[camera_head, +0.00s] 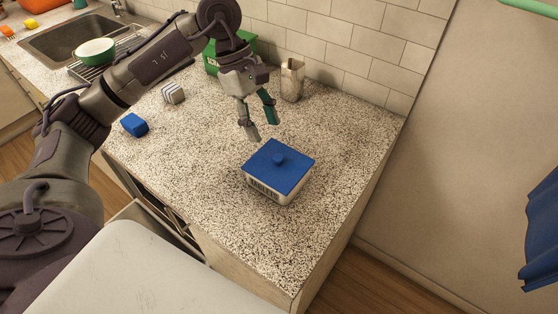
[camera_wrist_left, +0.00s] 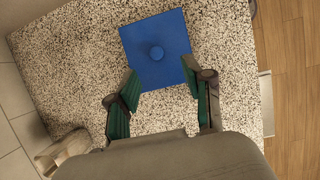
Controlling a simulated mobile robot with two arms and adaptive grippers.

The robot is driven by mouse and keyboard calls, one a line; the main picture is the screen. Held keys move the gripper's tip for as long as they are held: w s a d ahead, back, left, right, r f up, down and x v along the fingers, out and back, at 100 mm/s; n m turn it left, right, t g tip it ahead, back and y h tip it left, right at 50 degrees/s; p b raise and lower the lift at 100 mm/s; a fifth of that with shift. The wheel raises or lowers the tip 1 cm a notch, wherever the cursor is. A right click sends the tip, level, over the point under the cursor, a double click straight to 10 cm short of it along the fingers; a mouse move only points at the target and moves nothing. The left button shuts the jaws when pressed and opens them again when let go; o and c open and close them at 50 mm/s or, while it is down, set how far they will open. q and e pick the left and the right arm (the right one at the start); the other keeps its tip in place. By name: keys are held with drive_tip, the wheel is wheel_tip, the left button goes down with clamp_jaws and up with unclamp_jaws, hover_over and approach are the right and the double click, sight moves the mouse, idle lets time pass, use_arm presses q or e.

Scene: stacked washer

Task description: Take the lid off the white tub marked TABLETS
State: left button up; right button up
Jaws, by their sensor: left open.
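The white tub (camera_head: 265,191) marked TABLETS stands upright on the speckled counter. My right gripper is not in view.
A beige container (camera_head: 292,80) stands near the tiled wall. A green box (camera_head: 211,62) is behind my left arm. A blue block (camera_head: 134,124) and a striped block (camera_head: 173,93) lie at the left. The counter (camera_head: 335,180) around the tub is clear; its edge is at the right.

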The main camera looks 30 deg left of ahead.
sight(278, 157)
use_arm(q)
drive_tip(key=x, duration=0.3)
drive_tip(key=p+x, duration=0.1)
drive_tip(key=x, duration=0.2)
drive_tip(key=p+x, duration=0.1)
drive_tip(key=x, duration=0.1)
drive_tip(key=shift+w+p, duration=0.3)
drive_tip(key=shift+w, duration=0.05)
drive_tip(key=shift+d+f, duration=0.1)
drive_tip(key=shift+f, duration=0.15)
clamp_jaws()
